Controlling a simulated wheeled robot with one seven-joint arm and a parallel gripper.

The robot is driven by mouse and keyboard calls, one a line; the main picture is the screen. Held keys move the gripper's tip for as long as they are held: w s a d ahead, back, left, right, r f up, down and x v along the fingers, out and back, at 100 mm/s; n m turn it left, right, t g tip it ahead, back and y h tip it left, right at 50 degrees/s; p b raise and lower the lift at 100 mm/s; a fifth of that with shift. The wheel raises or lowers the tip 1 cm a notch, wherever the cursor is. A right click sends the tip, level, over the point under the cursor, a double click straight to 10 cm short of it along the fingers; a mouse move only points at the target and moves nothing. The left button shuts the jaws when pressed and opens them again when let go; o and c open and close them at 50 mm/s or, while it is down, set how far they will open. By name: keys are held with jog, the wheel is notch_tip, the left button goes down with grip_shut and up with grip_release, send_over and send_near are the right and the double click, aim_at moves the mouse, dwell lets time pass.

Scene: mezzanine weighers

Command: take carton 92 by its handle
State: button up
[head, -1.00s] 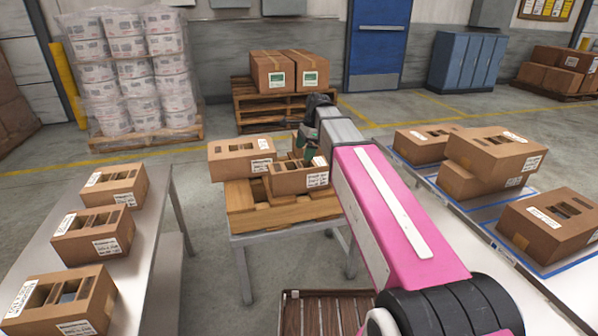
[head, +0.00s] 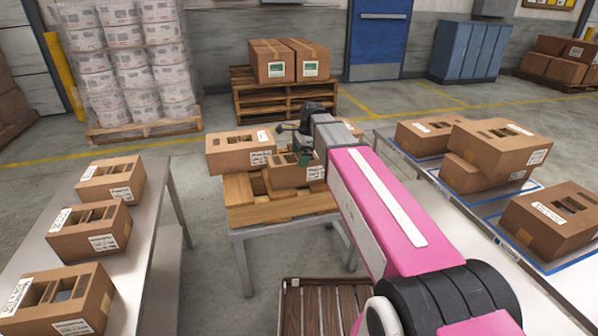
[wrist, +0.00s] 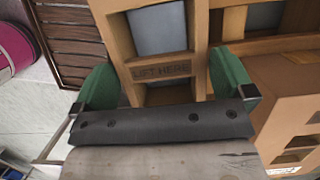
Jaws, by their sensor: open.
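A brown carton (head: 289,176) with an open top stands on the small table in the middle; its number is too small to read, so I cannot tell whether it is carton 92. In the wrist view its handle strip (wrist: 161,69), printed "LIFT HERE", crosses between two openings. My gripper (head: 303,152) is over this carton. In the wrist view my gripper (wrist: 165,82) is open, with one green finger on each side of the handle strip and a gap at each side. The depth of the fingertips relative to the strip is unclear.
Another carton (head: 232,153) stands close on the left of the same wooden pallet (head: 237,190). Part of a carton (head: 347,129) shows behind my arm. Several cartons stand on the left table (head: 150,215) and right table (head: 478,212). A slatted brown surface (head: 322,310) lies in front.

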jog(key=x, duration=0.3)
jog(key=shift+f, duration=0.25)
jog(key=c, duration=1.2)
jog(key=shift+r, duration=0.1)
